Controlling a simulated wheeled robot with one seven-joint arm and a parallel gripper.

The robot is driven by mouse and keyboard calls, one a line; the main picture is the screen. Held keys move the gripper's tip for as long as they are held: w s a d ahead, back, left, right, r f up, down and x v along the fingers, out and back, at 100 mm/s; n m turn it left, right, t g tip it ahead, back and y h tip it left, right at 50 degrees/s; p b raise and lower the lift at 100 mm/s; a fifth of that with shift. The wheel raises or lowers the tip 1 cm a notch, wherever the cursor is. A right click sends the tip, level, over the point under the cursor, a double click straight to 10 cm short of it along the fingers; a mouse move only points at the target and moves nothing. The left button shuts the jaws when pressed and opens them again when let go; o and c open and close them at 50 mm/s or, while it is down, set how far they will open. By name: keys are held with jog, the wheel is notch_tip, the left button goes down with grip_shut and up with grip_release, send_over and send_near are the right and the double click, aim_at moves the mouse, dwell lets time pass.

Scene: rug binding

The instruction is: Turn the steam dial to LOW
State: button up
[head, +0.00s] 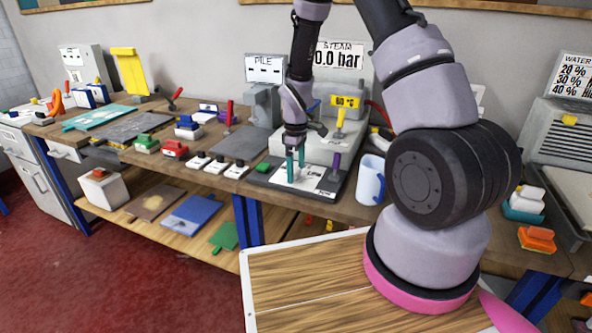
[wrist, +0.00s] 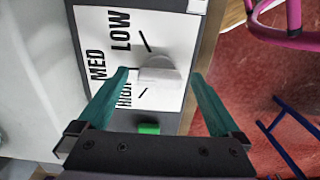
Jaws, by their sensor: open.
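The steam dial (wrist: 160,72) is a pale grey knob on a white plate (wrist: 180,25) lettered LOW, MED and HIGH. In the wrist view LOW is at the top, MED at the left, and HIGH is lower and partly covered by a finger. I cannot clearly tell which mark the knob points at. My gripper (wrist: 160,76) is open, its teal fingers on either side of the knob with gaps visible. In the head view my gripper (head: 295,160) points down over the white plate (head: 283,178); the fingers hide the knob there.
A green button (wrist: 149,128) lies beside the plate. A purple-handled lever (head: 335,162) and a light blue mug (head: 370,180) stand to the right. The steam display (head: 338,58) behind reads 0.0 bar in its visible part. Pale switches (head: 218,165) sit to the left.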

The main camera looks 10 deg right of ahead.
jog(key=shift+f, duration=0.3)
jog(key=c, duration=1.4)
jog(key=shift+m, duration=0.3)
jog(key=m, duration=1.1)
jog(key=shift+a, duration=0.15)
jog(key=shift+m, duration=0.3)
